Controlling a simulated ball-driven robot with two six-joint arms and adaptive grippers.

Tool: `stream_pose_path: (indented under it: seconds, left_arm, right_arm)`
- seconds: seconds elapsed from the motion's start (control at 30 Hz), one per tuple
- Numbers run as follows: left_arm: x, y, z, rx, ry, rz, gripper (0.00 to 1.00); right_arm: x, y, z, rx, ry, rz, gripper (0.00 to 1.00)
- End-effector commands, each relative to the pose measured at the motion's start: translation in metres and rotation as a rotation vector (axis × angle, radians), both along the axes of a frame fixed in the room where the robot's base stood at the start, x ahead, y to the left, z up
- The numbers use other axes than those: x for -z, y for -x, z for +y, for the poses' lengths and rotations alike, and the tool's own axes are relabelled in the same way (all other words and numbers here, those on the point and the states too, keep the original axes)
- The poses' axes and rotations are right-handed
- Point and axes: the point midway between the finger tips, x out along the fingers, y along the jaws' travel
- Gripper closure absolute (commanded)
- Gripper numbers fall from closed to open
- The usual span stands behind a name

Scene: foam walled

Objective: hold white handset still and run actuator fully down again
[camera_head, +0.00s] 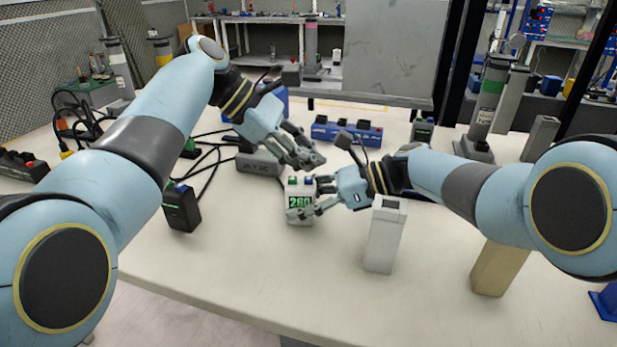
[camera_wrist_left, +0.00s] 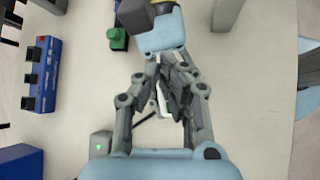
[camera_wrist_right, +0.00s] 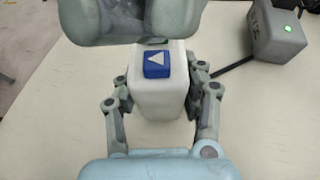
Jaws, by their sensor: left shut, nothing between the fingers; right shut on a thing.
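The white handset (camera_head: 300,217) stands upright on the table, with a green-lit display that seems to read 260. It has a blue and a green button on top; the blue button (camera_wrist_right: 157,64) bears a white arrow. My right gripper (camera_head: 307,198) is shut on the handset's sides; the right wrist view shows a finger on each side. My left gripper (camera_head: 318,161) is shut and empty, just above and behind the handset top, covering the far button in the right wrist view (camera_wrist_right: 130,22). I cannot tell which thing is the actuator.
A grey box (camera_head: 259,163) with a green light and cable lies behind the handset. A black charger-like block (camera_head: 181,207) stands left, a pale upright block (camera_head: 385,240) right, a tan block (camera_head: 500,268) farther right. A blue strip (camera_head: 346,132) lies behind. The front table is clear.

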Motion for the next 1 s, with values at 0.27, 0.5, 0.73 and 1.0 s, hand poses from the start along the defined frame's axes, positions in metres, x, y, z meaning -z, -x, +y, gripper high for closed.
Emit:
stream_pose_path:
  seconds: [0.27,0.5,0.73,1.0]
  left_arm:
    - [-0.019,0.000,0.000,0.000,0.001,-0.003,1.00]
    - [-0.043,-0.001,0.000,0.000,0.001,-0.004,1.00]
    - [-0.050,0.000,0.000,0.000,0.000,0.000,1.00]
    - [-0.050,0.000,0.000,0.000,0.000,0.000,1.00]
  right_arm:
    - [0.000,0.000,0.000,0.000,0.000,0.000,0.96]
    - [0.000,0.000,0.000,0.000,0.000,0.000,0.96]
    - [0.000,0.000,0.000,0.000,0.000,0.000,0.96]
    - [0.000,0.000,0.000,0.000,0.000,0.000,0.96]
